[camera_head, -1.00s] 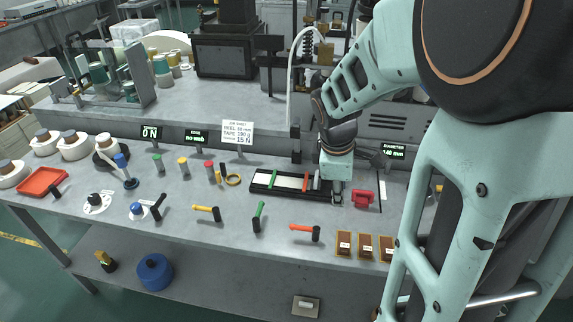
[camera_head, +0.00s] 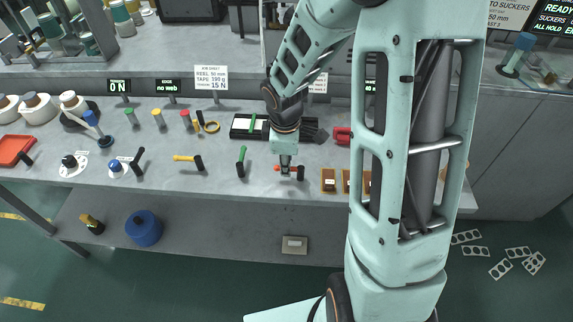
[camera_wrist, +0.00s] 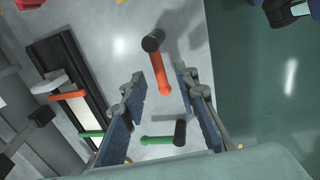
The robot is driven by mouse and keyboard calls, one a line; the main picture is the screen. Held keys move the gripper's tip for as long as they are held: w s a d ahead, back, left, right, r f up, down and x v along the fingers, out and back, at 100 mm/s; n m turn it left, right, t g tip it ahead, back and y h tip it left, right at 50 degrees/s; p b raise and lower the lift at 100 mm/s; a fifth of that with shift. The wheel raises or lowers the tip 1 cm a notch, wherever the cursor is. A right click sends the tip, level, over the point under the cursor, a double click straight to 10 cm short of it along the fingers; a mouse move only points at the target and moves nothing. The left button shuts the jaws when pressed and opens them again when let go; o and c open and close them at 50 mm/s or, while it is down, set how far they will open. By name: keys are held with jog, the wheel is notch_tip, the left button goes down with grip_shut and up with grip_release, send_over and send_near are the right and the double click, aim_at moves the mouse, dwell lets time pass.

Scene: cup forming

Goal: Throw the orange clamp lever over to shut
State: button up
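The orange clamp lever (camera_wrist: 161,72) has an orange arm and a black end, and lies at the bench's front. In the wrist view its orange end reaches between my fingertips and its black end points away, beyond them. My gripper (camera_wrist: 162,82) is open, with one finger on each side of the lever and nothing held. I cannot tell how high the fingers are above the lever. In the head view my gripper (camera_head: 285,168) is over the lever, covering its middle. Orange shows at left (camera_head: 277,168) and the black end at right.
A green lever (camera_head: 241,160) and a yellow lever (camera_head: 186,158) stand to the left. Brown blocks (camera_head: 328,180) stand close on the right. A black tray (camera_head: 240,128) with coloured strips and a red item (camera_head: 343,136) lie behind. The bench's front edge is near.

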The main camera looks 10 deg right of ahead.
jog(key=shift+w+f, duration=0.15)
jog(key=shift+f, duration=0.55)
jog(key=shift+c, duration=0.6)
grip_shut()
